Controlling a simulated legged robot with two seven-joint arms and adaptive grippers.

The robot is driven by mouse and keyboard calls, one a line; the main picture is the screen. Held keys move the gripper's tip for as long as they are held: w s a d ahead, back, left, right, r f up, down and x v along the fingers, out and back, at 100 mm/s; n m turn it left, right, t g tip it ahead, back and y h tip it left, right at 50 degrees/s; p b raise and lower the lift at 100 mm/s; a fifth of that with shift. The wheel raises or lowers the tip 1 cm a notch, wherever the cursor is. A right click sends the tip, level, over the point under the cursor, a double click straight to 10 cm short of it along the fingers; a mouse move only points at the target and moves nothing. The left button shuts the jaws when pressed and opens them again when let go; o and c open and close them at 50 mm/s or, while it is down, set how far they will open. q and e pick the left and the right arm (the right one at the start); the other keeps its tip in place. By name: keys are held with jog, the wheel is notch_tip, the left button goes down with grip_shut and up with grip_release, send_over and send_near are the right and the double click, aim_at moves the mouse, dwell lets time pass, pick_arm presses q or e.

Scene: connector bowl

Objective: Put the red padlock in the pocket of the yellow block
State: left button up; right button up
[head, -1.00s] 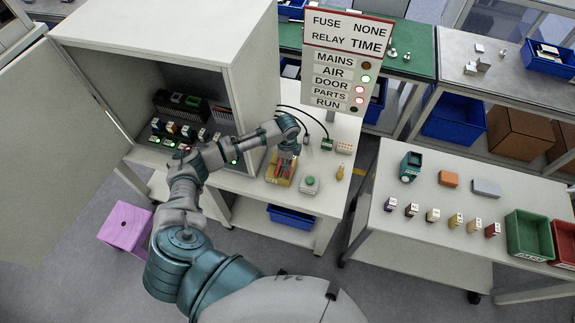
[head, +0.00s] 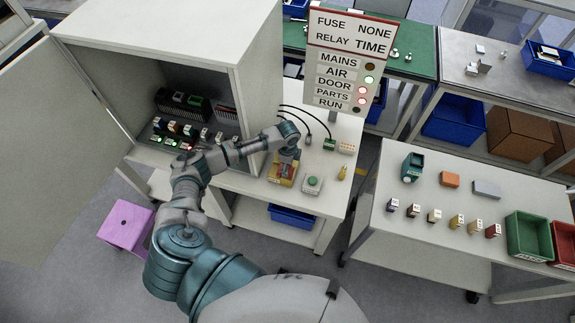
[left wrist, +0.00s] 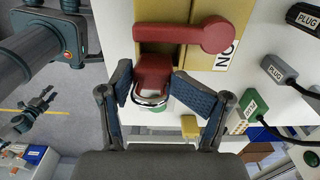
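The red padlock (left wrist: 153,72), with its silver shackle toward the camera, is between the fingertips of my left gripper (left wrist: 152,76) in the left wrist view. The fingertips lie close against both sides of its body, so the gripper appears shut on it. The yellow block (left wrist: 203,75) lies just beyond, with a red handle (left wrist: 190,36) across it. The padlock overlaps the block's edge; its pocket is hidden. In the head view my left gripper (head: 290,154) is above the yellow block (head: 274,177) on the bench. My right gripper is out of view.
A green button box (head: 312,185) and a small yellow item (head: 343,172) stand right of the block. Plugs with black cables (head: 308,140) lie behind. The open cabinet (head: 245,85) rises close on the left. A signboard (head: 345,55) overhangs behind.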

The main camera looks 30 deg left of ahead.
pick_arm(q)
jog(key=shift+d, duration=0.3)
jog(key=shift+w+r, duration=0.1)
jog(key=shift+r, duration=0.35)
notch_tip(320, 180, up, 11)
jog(key=b, duration=0.1)
jog(key=shift+a+r, duration=0.15)
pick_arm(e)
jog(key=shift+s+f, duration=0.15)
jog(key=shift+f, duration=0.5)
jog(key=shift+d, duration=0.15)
